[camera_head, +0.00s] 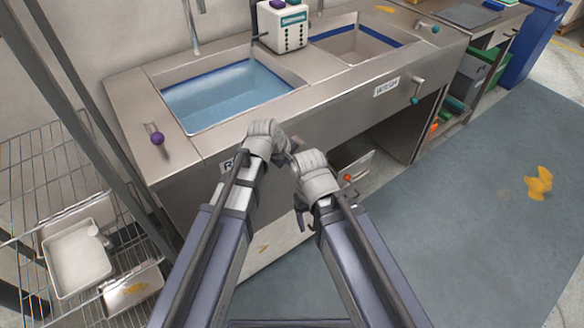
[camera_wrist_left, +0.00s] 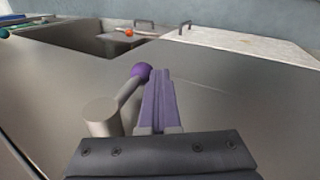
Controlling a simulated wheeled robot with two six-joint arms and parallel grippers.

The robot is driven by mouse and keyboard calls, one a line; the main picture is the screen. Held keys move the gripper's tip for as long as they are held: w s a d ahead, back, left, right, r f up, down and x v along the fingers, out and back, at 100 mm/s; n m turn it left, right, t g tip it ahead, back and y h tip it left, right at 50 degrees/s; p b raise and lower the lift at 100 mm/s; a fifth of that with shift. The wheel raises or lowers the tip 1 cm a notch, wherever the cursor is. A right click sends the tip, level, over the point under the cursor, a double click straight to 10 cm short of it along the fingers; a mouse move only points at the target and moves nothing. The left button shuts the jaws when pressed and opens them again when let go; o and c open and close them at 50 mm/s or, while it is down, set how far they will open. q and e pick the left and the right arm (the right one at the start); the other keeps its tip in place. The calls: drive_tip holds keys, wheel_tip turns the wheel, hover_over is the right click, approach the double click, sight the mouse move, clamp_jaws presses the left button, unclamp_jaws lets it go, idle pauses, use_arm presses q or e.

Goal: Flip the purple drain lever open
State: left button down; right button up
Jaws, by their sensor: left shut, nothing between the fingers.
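A purple ball-ended lever (camera_wrist_left: 141,71) stands out from a grey cylindrical base (camera_wrist_left: 102,117) on the metal panel in the left wrist view. My left gripper (camera_wrist_left: 159,76) is shut and empty, its fingertips just right of the ball; I cannot tell whether they touch. In the head view my left wrist is in front of the sink's front panel, and this lever is hidden there.
A green-knobbed lever (camera_head: 414,99) is on the front panel at the right. An orange knob (camera_head: 347,178) shows below the counter. A wire rack (camera_head: 75,190) with trays stands at the left. The floor (camera_head: 470,215) at right is mostly clear, with a yellow patch.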

use_arm(q)
drive_tip(key=w+d+t+h+b, duration=0.1)
drive_tip(key=h+b, duration=0.1)
drive_tip(key=b, duration=0.2)
drive_tip(key=w+d+t+h+b, duration=0.1)
drive_tip(key=t+h+b, duration=0.1)
drive_tip(key=b, duration=0.2)
drive_tip(key=w+d+f+t+h+b, duration=0.1)
drive_tip(key=d+t+h+b, duration=0.1)
drive_tip(key=h+b, duration=0.1)
drive_tip(key=shift+b, duration=0.9)
drive_tip(key=shift+w+d+r+t+h+b, duration=0.1)
drive_tip(key=shift+d+r+t+h+b, duration=0.05)
drive_tip(key=shift+r+t+h+b, duration=0.2)
drive_tip(key=shift+w+d+r+p, duration=0.3)
drive_tip(key=shift+d+r+p, duration=0.15)
drive_tip(key=shift+r+p, duration=0.1)
drive_tip(key=shift+w+d, duration=0.1)
drive_tip(key=shift+d, duration=0.05)
drive_tip(key=shift+r, duration=0.1)
drive_tip(key=p+v, duration=0.2)
drive_tip(key=v, duration=0.5)
drive_tip(key=shift+s+a, duration=0.3)
